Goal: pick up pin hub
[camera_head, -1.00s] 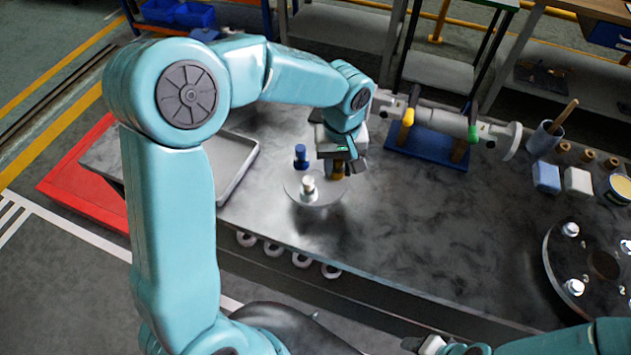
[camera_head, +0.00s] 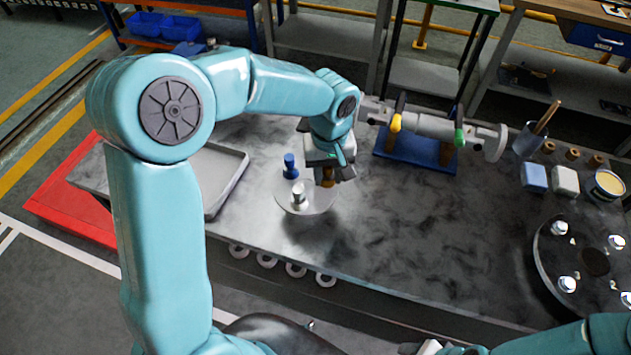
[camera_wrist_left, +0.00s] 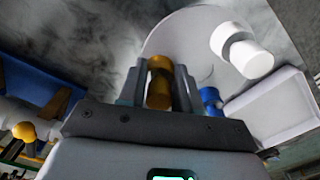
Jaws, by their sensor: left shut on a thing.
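The pin hub (camera_head: 318,202) is a round grey disc with three upright pins: one blue (camera_head: 290,166), one silver-white (camera_head: 298,194) and one brass. It is over the middle-left of the dark bench. My left gripper (camera_head: 327,176) comes down from above at the disc's back right and is shut on the brass pin (camera_wrist_left: 159,82). The left wrist view shows this pin between the two fingers (camera_wrist_left: 158,90), with the disc (camera_wrist_left: 180,40) beyond. I cannot tell whether the disc touches the bench. Only part of my right arm shows, at the bottom right; its fingers are not visible.
A grey tray (camera_head: 240,182) lies left of the disc. A blue stand (camera_head: 410,152) with a grey shaft is behind right. A brush cup (camera_head: 525,142), small blocks and a large dark flange (camera_head: 560,265) are at right. The bench between is clear.

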